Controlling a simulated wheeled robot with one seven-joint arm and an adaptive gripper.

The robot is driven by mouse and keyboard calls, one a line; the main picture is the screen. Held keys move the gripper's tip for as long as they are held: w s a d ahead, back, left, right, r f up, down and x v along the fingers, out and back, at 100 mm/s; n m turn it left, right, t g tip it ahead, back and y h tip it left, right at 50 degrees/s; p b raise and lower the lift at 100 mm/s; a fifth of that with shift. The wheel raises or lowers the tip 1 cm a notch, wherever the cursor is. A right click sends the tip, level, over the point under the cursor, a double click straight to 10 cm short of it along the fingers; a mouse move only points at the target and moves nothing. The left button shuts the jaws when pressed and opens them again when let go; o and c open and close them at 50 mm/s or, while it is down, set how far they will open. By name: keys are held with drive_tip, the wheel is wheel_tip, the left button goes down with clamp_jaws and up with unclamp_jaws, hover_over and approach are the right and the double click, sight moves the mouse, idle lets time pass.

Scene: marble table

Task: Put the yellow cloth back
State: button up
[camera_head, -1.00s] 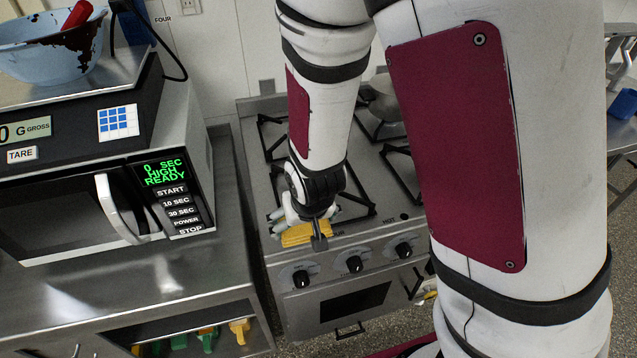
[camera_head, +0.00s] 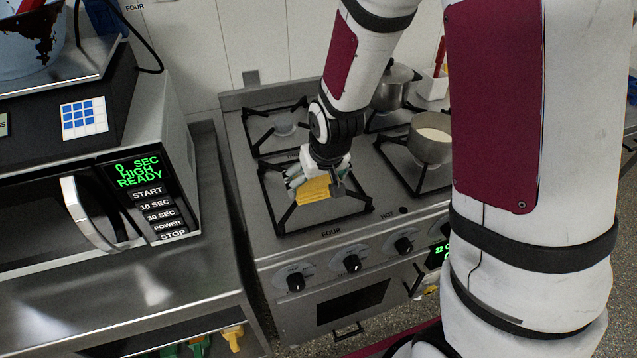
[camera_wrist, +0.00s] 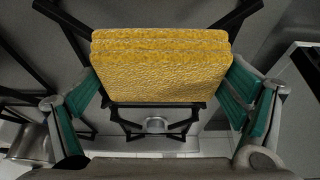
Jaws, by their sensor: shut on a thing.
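The yellow cloth (camera_head: 315,190) is a folded, textured block held in my gripper (camera_head: 322,182) over the front left burner of the stove (camera_head: 330,236). In the wrist view the yellow cloth (camera_wrist: 160,72) sits between the two green-padded fingers of my gripper (camera_wrist: 160,95), with its layered folded edge showing. The fingers are shut on its sides. I cannot tell whether the cloth touches the burner grate (camera_head: 283,215) or hangs just above it.
A pot with pale contents (camera_head: 430,140) stands on the right burner, and another metal pot (camera_head: 392,88) stands behind it. A microwave (camera_head: 100,200) with a scale on top is at the left on a steel counter (camera_head: 130,290). Yellow and green items (camera_head: 232,335) lie on a shelf below.

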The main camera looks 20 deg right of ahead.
sight(319, 186)
drive_tip(key=shift+w+d+f, duration=0.15)
drive_tip(key=shift+w+d, duration=0.5)
drive_tip(key=shift+w, duration=0.35)
drive_tip(key=shift+f+p, duration=0.3)
drive_tip(key=shift+f, duration=1.4)
drive_tip(key=shift+f, duration=0.1)
drive_tip(key=shift+f, duration=0.1)
drive_tip(key=o, duration=1)
